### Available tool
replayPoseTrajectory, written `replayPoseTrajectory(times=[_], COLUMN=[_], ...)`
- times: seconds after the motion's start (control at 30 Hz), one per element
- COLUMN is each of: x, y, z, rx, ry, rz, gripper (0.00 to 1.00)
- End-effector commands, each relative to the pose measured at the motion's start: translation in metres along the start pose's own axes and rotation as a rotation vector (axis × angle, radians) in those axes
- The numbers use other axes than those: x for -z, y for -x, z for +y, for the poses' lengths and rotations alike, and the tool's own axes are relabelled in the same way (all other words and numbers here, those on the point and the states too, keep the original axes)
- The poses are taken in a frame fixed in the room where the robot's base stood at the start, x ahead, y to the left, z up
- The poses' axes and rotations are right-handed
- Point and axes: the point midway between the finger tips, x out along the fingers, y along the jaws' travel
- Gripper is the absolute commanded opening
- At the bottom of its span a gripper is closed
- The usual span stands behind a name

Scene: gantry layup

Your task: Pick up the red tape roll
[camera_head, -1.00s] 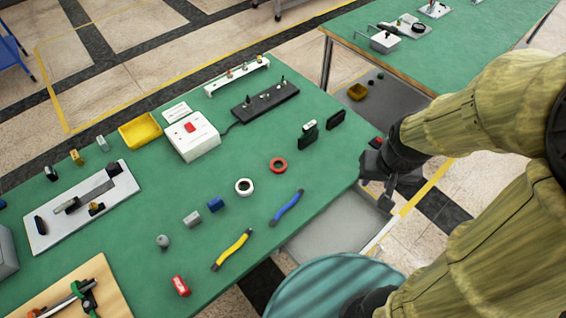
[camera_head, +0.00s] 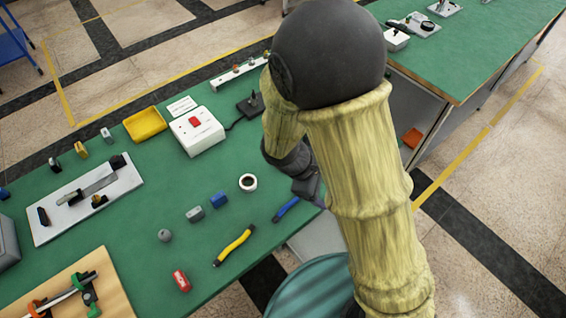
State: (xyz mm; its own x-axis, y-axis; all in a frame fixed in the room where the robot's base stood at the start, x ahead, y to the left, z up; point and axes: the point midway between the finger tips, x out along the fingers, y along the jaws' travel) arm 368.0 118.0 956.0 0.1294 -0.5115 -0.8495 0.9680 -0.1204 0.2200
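The dark end of my arm with my gripper (camera_head: 308,189) shows at the table's right edge, just beyond the blue-handled tool. The fingers are mostly hidden by my forearm, so I cannot tell whether they are open or shut or hold anything. A white tape roll (camera_head: 248,190) lies left of my gripper, apart from it.
A blue-handled tool (camera_head: 286,209), yellow-handled tool (camera_head: 234,246), blue block (camera_head: 218,200), grey block (camera_head: 194,214) and red can (camera_head: 181,281) lie nearby. Behind are a white box with a red switch (camera_head: 205,138) and a yellow tray (camera_head: 144,125). A second green table (camera_head: 480,60) stands right.

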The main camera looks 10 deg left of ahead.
Motion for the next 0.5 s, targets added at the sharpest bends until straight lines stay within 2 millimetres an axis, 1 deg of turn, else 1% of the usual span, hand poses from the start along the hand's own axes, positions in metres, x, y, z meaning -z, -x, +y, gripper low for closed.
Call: replayPoseTrajectory(times=[0.03,0.17,0.27,0.4,0.5], x=[0.017,0.054,0.086,0.135,0.166], y=[-0.001,0.003,0.009,0.024,0.036], z=[-0.003,-0.004,-0.007,-0.019,-0.03], rx=[-0.057,-0.217,-0.357,-0.573,-0.714], ry=[0.104,0.351,0.532,0.769,0.9], rz=[-0.037,-0.135,-0.209,-0.311,-0.37], gripper=[0.73,0.73,0.73,0.73,0.73])
